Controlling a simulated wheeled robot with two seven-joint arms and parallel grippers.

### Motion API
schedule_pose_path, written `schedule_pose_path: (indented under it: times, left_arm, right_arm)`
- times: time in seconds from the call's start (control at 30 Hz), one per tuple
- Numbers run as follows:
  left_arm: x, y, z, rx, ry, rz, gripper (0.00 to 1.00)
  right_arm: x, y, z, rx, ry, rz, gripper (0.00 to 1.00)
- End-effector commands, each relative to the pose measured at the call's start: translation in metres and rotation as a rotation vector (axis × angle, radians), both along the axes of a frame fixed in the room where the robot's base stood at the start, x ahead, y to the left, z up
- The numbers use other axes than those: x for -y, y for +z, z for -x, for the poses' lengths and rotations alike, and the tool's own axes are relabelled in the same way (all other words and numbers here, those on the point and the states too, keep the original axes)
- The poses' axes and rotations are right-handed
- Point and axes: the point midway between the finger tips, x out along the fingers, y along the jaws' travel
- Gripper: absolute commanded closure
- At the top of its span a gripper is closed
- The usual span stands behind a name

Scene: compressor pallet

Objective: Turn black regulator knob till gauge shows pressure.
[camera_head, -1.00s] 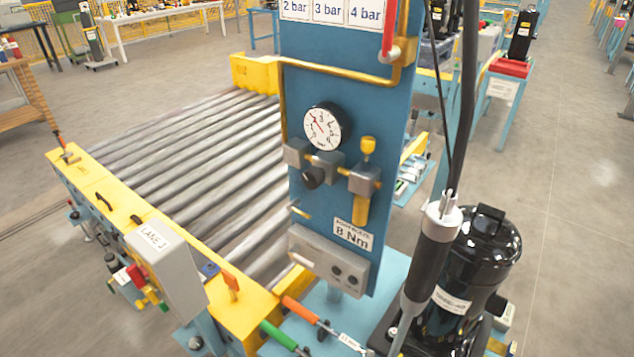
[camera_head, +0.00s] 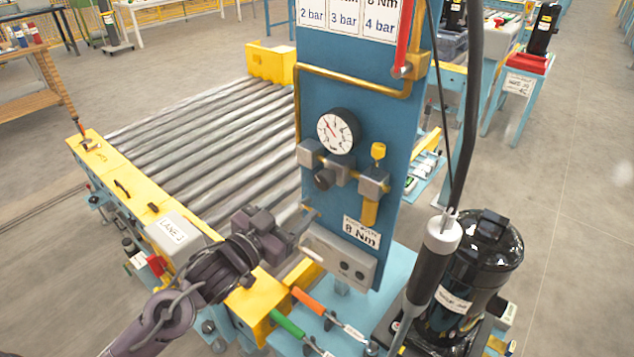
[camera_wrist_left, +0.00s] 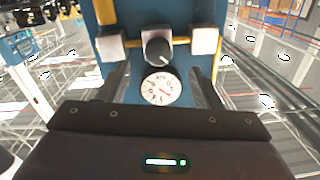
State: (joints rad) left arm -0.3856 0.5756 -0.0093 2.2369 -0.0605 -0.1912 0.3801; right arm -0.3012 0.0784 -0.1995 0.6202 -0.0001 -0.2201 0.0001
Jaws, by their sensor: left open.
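The black regulator knob (camera_head: 323,179) sits under the round white gauge (camera_head: 337,131) on the blue panel. The gauge's red needle points to the upper left in the head view; its numbers are too small to read surely. My left gripper (camera_head: 308,235) is open and empty, below and left of the knob, apart from it. In the left wrist view the knob (camera_wrist_left: 157,48) and gauge (camera_wrist_left: 162,88) appear inverted, lying between the lines of my open fingers (camera_wrist_left: 160,72). A pale mark shows on the knob's face. My right gripper is not in view.
Metal blocks (camera_head: 373,182) flank the knob, with a yellow-capped fitting on the right. A grey box (camera_head: 338,256) juts out below. A hanging tool (camera_head: 436,258) and black compressor (camera_head: 478,262) stand right. The roller conveyor (camera_head: 200,140) lies left behind.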

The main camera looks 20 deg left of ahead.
Motion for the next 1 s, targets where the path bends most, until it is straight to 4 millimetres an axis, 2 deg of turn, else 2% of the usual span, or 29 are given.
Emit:
schedule_pose_path:
  times: [0.03,0.17,0.6,0.77,1.0]
  left_arm:
    - [0.003,0.007,0.001,0.010,-0.007,0.001,0.41]
    - [0.006,0.010,-0.008,0.017,-0.009,0.003,0.41]
    - [0.024,0.010,-0.064,0.016,-0.008,0.003,0.41]
    - [0.027,0.009,-0.071,0.015,-0.008,0.003,0.41]
    - [0.028,0.008,-0.072,0.013,-0.008,0.002,0.41]
  right_arm:
    - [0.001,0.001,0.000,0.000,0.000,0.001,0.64]
    - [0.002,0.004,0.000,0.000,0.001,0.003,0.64]
    - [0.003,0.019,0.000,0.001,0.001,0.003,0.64]
    - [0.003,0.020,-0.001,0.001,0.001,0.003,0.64]
    - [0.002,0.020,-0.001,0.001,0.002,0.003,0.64]
